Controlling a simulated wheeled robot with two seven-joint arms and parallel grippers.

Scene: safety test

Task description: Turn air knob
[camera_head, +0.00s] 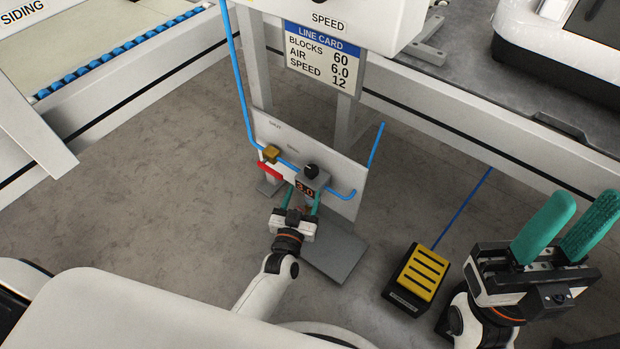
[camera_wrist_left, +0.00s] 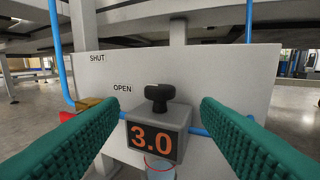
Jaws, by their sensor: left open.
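The black air knob (camera_head: 311,171) stands on top of a grey regulator box on the white panel (camera_head: 345,200). In the left wrist view the knob (camera_wrist_left: 159,97) is upright above an orange display (camera_wrist_left: 152,138) reading 3.0. My left gripper (camera_head: 301,194) is open in front of the regulator. Its green fingers lie to either side of the knob and box in the wrist view, apart from the knob, with nothing between them in grip. My right gripper (camera_head: 583,208) is open and empty at the right, far from the panel.
A line card (camera_head: 321,65) above reads BLOCKS 60, AIR 6.0, SPEED 12. A brass-coloured valve part (camera_head: 270,153) with a red lever (camera_head: 269,170) sits left of the knob, by OPEN and SHUT labels. Blue air pipe (camera_head: 243,90) runs along the panel. A yellow pedal (camera_head: 421,272) is on the floor.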

